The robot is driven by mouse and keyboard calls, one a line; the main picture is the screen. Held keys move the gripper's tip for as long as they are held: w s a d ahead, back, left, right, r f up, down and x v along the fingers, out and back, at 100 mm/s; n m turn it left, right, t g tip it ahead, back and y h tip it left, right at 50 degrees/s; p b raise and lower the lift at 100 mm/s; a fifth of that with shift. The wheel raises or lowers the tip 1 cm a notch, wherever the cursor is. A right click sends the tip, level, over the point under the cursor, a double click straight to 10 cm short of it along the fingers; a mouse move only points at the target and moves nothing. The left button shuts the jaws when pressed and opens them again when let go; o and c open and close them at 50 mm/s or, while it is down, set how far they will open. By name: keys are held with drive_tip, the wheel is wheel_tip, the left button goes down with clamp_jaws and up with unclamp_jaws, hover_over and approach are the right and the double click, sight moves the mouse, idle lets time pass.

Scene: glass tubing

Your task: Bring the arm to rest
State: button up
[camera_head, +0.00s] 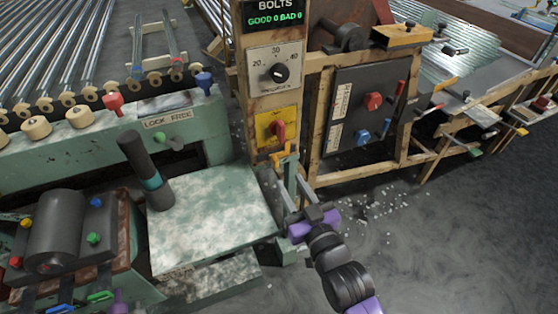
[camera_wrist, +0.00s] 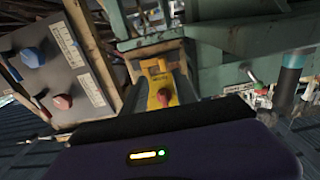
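My gripper (camera_head: 306,218), dark and purple, shows in the head view at the end of my dark, jointed arm. It is in front of the wooden post, by the right edge of the green machine's plate.
The green machine's mottled plate (camera_head: 210,225) is left of the gripper. A dark panel with red and blue knobs (camera_head: 368,110) stands behind. Grey floor (camera_head: 450,240) at the right is mostly clear, with scattered white bits.

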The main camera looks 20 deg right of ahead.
drive_tip(key=s+r+g, duration=0.3)
drive_tip(key=s, duration=3.2)
wheel_tip(320, 180, up, 13)
drive_tip(key=p, duration=1.3)
drive_tip(key=shift+s+p, duration=0.3)
